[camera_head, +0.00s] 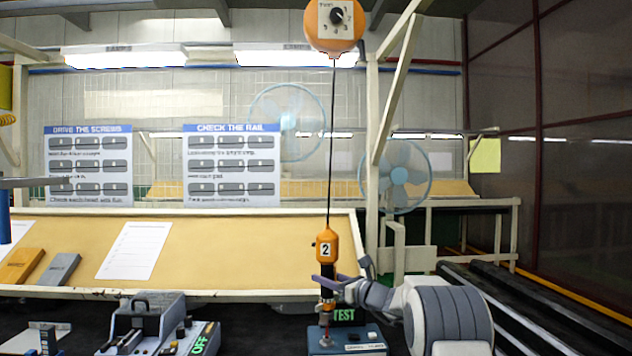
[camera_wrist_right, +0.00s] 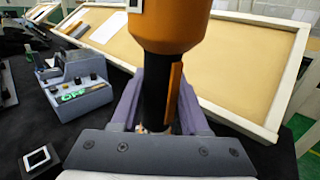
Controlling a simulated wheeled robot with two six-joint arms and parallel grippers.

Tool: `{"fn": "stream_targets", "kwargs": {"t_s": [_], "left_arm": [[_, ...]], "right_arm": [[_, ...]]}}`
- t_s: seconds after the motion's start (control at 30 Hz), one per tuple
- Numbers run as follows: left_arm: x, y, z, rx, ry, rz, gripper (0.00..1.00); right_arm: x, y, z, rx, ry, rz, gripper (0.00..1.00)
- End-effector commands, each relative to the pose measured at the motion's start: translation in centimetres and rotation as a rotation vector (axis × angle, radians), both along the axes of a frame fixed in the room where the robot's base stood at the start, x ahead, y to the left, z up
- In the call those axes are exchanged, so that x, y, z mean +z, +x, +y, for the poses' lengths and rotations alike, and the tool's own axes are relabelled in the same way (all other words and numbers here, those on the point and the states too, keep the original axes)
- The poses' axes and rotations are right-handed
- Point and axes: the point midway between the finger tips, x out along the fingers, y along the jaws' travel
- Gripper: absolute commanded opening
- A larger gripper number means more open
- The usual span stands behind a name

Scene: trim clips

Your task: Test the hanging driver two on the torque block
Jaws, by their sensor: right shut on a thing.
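The orange driver marked 2 (camera_head: 326,246) hangs upright on a cable from the round orange balancer (camera_head: 335,27). My right gripper (camera_head: 326,283) is shut on the driver's dark lower grip; the orange body (camera_wrist_right: 168,30) and dark grip (camera_wrist_right: 158,95) show between the fingers in the right wrist view. The torque block (camera_head: 345,344), a blue-grey box with a green TEST display (camera_head: 345,314), stands directly below. The driver's tip reaches down to the fitting on the block's top; whether it is seated I cannot tell. My left gripper is not in view.
A grey device with a green OFF display (camera_head: 150,325) stands left of the block, also in the wrist view (camera_wrist_right: 78,82). A sloped tan board (camera_head: 215,250) with a paper sheet (camera_head: 134,250) runs behind. A roller conveyor (camera_head: 530,310) lies at the right.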

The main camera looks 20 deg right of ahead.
Motion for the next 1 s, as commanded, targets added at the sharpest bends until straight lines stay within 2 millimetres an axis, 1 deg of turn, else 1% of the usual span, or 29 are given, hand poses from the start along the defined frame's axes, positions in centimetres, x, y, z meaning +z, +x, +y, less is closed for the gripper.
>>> {"fn": "stream_targets", "kwargs": {"t_s": [0.03, 0.23, 0.37, 1.0], "left_arm": [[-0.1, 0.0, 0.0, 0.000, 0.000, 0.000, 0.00], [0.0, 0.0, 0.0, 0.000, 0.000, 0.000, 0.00], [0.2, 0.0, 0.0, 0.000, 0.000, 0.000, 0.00], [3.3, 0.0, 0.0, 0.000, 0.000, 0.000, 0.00]], "right_arm": [[-0.9, 0.0, 0.0, -0.002, 0.000, 0.017, 0.00], [-0.9, 0.0, 0.0, -0.002, -0.001, 0.017, 0.00], [-0.5, 0.0, 0.0, -0.002, -0.001, 0.017, 0.00], [5.0, 0.0, 0.0, -0.001, 0.000, 0.004, 0.00]]}}
